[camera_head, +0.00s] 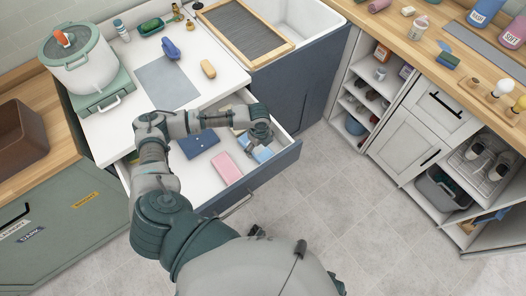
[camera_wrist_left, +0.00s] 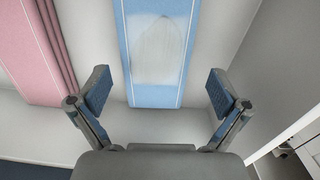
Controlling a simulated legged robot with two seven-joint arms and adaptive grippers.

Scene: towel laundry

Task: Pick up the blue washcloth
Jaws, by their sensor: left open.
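The light blue washcloth (camera_head: 262,155) lies folded in the open drawer, partly hidden by my left gripper (camera_head: 262,138) in the head view. In the left wrist view, the blue washcloth (camera_wrist_left: 155,50) is a long strip with white edge lines and a pale patch, running up the middle. My left gripper (camera_wrist_left: 158,88) is open and empty, its fingers spread on either side of the cloth's near end. I cannot tell the exact gap above it. My right gripper is not in view.
A pink cloth (camera_head: 226,168) lies left of the blue one, and a dark blue cloth (camera_head: 198,144) farther left. The drawer front (camera_head: 262,178) is close on the near side. A counter with a sink (camera_head: 307,22) stands behind. The floor to the right is clear.

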